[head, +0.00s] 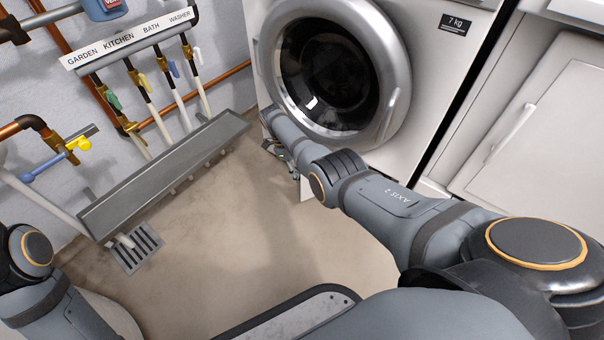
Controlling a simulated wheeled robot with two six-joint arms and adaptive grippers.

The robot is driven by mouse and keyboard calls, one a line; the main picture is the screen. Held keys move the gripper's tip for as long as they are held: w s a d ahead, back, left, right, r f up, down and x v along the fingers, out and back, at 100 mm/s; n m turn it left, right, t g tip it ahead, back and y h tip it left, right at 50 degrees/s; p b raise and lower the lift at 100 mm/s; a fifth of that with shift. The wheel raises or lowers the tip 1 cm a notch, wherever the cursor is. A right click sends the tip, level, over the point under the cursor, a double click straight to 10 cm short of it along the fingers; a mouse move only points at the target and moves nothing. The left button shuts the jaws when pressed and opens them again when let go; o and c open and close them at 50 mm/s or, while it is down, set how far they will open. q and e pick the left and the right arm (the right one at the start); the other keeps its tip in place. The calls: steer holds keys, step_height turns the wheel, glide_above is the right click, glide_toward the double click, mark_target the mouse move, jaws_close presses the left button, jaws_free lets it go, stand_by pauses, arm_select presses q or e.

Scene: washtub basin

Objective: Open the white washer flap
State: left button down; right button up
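The white washer (425,75) stands at the top centre, with its round dark-glass door closed. A small white panel (306,189) shows just under my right forearm, low at the washer's front. It looks like the flap, but my arm covers most of that area, so its hinge and angle cannot be told. My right gripper (281,152) is low at the washer's lower left front, close to the white panel. Its fingers are small and partly hidden by my arm, so contact and opening are unclear. My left gripper is out of view; only part of its arm shows at bottom left.
A grey drain trough (165,172) runs along the left wall below several labelled taps and pipes. A floor grate (137,248) lies at its near end. A white cabinet (540,130) stands right of the washer. The floor (235,235) between is clear.

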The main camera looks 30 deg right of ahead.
steer(key=v, duration=1.1)
steer(key=shift+r, duration=0.2)
